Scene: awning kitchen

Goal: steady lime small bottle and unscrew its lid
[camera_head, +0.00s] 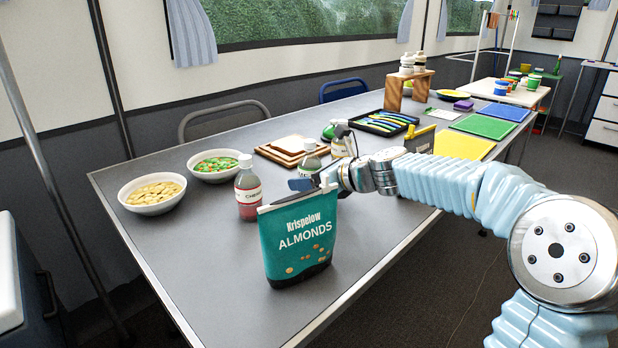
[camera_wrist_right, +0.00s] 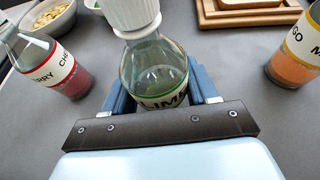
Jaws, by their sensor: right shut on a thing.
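The lime small bottle (camera_wrist_right: 153,72) is clear, with a white lid (camera_wrist_right: 130,12) on top and a green-edged label reading LIME. It stands upright on the table between the blue fingers of my right gripper (camera_wrist_right: 158,92), which is shut on its body. In the head view the bottle's lid (camera_head: 309,146) and shoulder show above my right gripper (camera_head: 306,184); the lower part is hidden behind the gripper and the almond bag. My left gripper is not in view.
A teal almond bag (camera_head: 298,240) stands right in front of the gripper. A cherry bottle (camera_head: 248,190) stands to the left, a mango bottle (camera_wrist_right: 294,58) to the right. Wooden boards (camera_head: 288,151) lie behind; two food bowls (camera_head: 152,207) are at far left. The table's front left is clear.

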